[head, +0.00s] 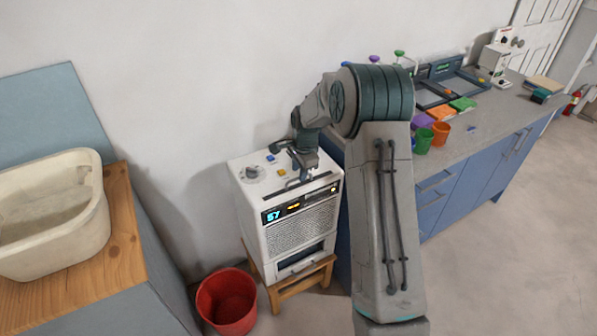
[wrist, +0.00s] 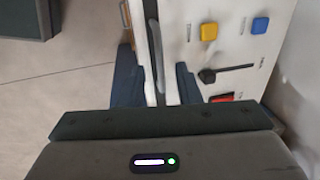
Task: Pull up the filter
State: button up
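A white box-shaped machine (head: 300,235) stands against the wall with a lit front display. My gripper (head: 299,177) points down at its top, close to the front edge. In the wrist view, a slim grey curved handle (wrist: 156,45) stands at that edge; I take it to be the filter's handle. My gripper (wrist: 157,85) has its two dark fingers apart, one on each side of the handle, with gaps visible. The filter's body is not visible, and my gripper hides much of the handle in the head view.
Yellow (wrist: 209,32) and blue (wrist: 260,25) buttons and a black lever (wrist: 208,75) sit on the machine's top beside my gripper. A red bucket (head: 227,302) stands on the floor. A blue-fronted counter (head: 470,150) with cups is at right, a cream basin (head: 85,225) at left.

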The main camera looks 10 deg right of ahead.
jog(key=shift+w+f, duration=0.2)
jog(key=shift+f, duration=0.75)
grip_shut()
notch_tip(320, 180, up, 21)
jog(key=p, duration=0.7)
jog(key=shift+f, duration=0.2)
jog(key=shift+w+a+r, duration=0.1)
jog(key=shift+w, duration=0.05)
